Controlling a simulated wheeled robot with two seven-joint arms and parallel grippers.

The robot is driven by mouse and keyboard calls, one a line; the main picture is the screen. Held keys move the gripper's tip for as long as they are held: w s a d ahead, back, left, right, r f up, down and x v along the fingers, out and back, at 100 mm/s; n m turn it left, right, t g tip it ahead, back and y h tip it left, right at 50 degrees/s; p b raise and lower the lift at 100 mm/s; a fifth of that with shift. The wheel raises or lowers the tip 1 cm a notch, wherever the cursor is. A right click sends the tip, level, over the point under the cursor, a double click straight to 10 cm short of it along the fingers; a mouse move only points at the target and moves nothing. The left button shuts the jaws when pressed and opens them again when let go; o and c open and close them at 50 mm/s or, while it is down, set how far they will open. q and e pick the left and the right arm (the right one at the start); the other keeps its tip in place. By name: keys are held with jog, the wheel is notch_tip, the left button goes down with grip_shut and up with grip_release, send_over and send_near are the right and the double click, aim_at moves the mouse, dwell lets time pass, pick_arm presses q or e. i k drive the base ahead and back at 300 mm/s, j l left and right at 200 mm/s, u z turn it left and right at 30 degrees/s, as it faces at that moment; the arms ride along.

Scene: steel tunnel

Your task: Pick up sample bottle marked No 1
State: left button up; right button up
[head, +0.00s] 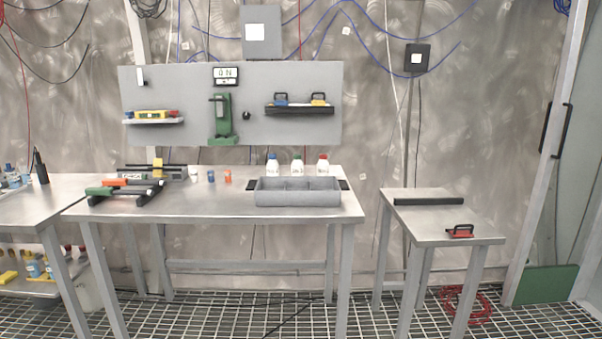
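Three white bottles stand upright in a row at the back of the middle steel table (215,206), behind a grey tray. The left one has a blue cap (272,166), the middle one a green cap (297,166), the right one a red cap (322,166). Their lower parts are hidden by the tray. Their marks are too small to read, so I cannot tell which is No 1. Neither of my grippers is in view.
The grey divided tray (298,192) sits at the table's front right. A dark rack (125,191) with coloured handles lies at the left. Small blue and orange items (227,176) stand mid-table. A side table (443,222) at right is mostly clear. Open grating floor lies in front.

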aim_at(322, 164)
jog(key=i+u, duration=0.15)
jog(key=i, duration=0.45)
jog(key=i+l+u, duration=0.15)
jog(key=i, duration=0.4)
jog(key=i+l+u, duration=0.15)
jog(key=i, duration=0.45)
